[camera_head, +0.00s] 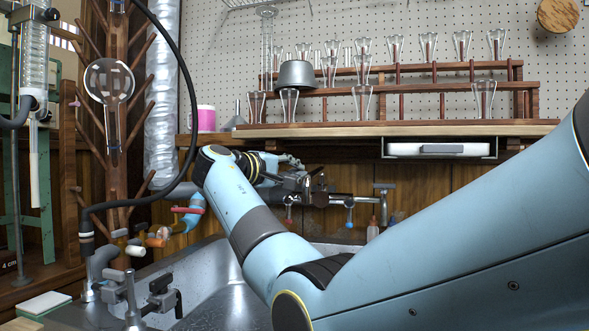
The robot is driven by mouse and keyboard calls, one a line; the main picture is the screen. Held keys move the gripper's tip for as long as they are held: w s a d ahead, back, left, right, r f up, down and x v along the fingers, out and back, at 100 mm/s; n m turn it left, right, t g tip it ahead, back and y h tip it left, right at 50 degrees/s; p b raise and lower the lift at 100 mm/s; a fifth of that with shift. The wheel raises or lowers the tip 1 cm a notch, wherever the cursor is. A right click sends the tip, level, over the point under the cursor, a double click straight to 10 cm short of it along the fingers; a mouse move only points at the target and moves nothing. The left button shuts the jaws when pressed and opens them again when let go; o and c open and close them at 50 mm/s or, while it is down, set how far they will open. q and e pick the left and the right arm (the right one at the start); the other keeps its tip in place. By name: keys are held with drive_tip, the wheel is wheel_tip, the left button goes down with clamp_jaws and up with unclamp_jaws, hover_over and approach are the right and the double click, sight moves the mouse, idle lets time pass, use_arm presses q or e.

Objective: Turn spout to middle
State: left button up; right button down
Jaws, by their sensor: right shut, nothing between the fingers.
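My right arm comes in from the right and bends over the sink. My right gripper (308,184) is at the back wall above the sink, small and partly hidden behind my own arm. It is shut and empty. A horizontal metal tap pipe (345,200) runs rightward beside the gripper, with a red-marked fitting (290,201) and a blue-marked fitting (349,213) near it. I cannot tell whether the gripper touches the pipe. The spout cannot be clearly told apart from these fittings. My left gripper is not in view.
A grey metal sink (215,275) lies below, with metal fittings (132,300) at its near left edge. A black hose (187,130) arches on the left beside a wooden drying rack (117,150). A wooden shelf (370,129) with several glass pieces spans the back.

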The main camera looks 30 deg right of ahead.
drive_tip(key=shift+a, duration=0.1)
drive_tip(key=v, duration=1.1)
drive_tip(key=shift+a, duration=0.4)
